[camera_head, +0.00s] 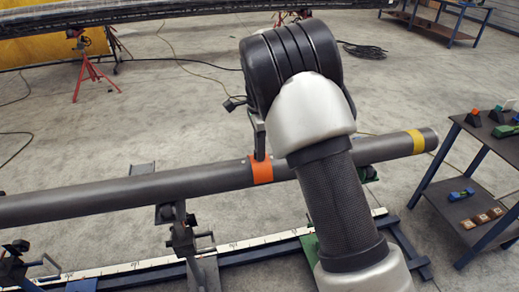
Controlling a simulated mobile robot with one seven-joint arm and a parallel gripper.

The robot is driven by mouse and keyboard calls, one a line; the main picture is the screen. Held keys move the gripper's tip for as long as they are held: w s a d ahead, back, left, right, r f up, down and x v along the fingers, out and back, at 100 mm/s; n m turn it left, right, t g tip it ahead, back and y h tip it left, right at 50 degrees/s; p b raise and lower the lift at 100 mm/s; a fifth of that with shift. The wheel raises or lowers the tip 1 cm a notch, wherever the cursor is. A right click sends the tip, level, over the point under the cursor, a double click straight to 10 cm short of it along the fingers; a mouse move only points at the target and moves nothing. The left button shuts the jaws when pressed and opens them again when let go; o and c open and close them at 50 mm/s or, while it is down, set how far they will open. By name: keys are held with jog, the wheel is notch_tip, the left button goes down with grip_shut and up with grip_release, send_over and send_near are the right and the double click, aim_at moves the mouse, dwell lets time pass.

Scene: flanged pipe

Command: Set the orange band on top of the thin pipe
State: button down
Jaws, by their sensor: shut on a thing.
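A long grey pipe (95,201) lies slantwise across the view on low supports. The orange band (262,172) shows against the pipe's near side and top, left of my wrist. My gripper (259,156) reaches down to the band's upper edge, with one dark finger visible. It is shut on the band. The other finger is hidden behind my wrist or the band. I cannot tell whether the band rests on the pipe or is held just above it. A yellow band (416,142) circles the pipe near its right end.
A stand (183,240) with a clamp holds the pipe over a blue rail with a white measuring scale (120,266). A shelved table (452,192) with small coloured items stands at the right. Red tripods (92,72) stand farther back. The floor behind the pipe is mostly clear, with loose cables.

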dwell(0.4)
jog(key=c, duration=1.7)
grip_release()
jog(key=shift+r, duration=0.1)
jog(key=shift+r+p, duration=2.75)
jog(key=shift+r, duration=0.65)
